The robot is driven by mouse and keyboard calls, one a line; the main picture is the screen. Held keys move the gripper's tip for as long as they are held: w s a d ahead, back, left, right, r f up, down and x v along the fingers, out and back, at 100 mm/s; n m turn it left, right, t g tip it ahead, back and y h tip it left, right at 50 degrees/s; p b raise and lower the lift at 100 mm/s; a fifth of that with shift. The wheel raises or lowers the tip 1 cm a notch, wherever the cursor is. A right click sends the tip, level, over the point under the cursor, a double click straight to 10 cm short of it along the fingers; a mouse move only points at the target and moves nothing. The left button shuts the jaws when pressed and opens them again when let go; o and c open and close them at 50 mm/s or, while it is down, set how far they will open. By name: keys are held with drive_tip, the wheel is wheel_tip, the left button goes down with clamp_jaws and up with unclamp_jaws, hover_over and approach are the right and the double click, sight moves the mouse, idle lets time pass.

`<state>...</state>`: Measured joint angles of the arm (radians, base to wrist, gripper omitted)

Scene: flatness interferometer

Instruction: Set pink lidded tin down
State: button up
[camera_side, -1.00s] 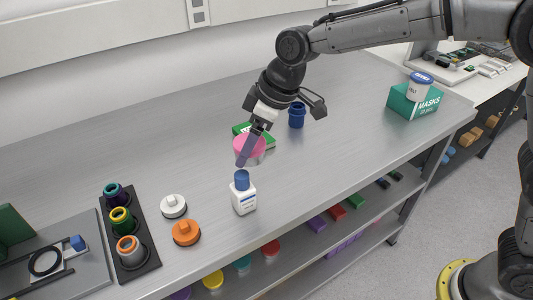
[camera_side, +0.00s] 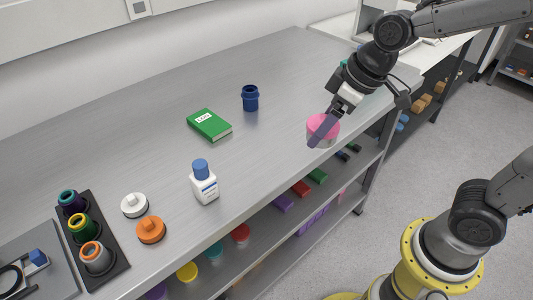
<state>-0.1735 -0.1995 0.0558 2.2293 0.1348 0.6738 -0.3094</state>
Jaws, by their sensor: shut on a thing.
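The pink lidded tin (camera_side: 329,124) is at the right part of the bench, close to its front edge. It has a pink lid and a paler body. My gripper (camera_side: 326,127) comes down from the upper right and is shut on the tin, with one purple-grey finger across its near side. The far finger is hidden. I cannot tell whether the tin's base touches the bench top (camera_side: 270,150).
A green book (camera_side: 209,125) and a dark blue jar (camera_side: 250,98) lie to the left. A white bottle with a blue cap (camera_side: 204,183) stands nearer the front. White (camera_side: 134,205) and orange (camera_side: 151,230) knobbed discs sit beside a black rack (camera_side: 110,262).

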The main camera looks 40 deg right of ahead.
approach(261, 156)
drive_tip(key=shift+w+a+f, duration=0.2)
drive_tip(key=shift+w+f, duration=0.25)
drive_tip(key=shift+f, duration=0.05)
drive_tip(key=shift+w+a+f, duration=0.2)
drive_tip(key=shift+w+f, duration=0.45)
drive_tip(key=shift+f, duration=1.55)
drive_tip(key=shift+f, duration=0.1)
drive_tip(key=o, duration=1.2)
drive_tip(key=shift+o, duration=0.2)
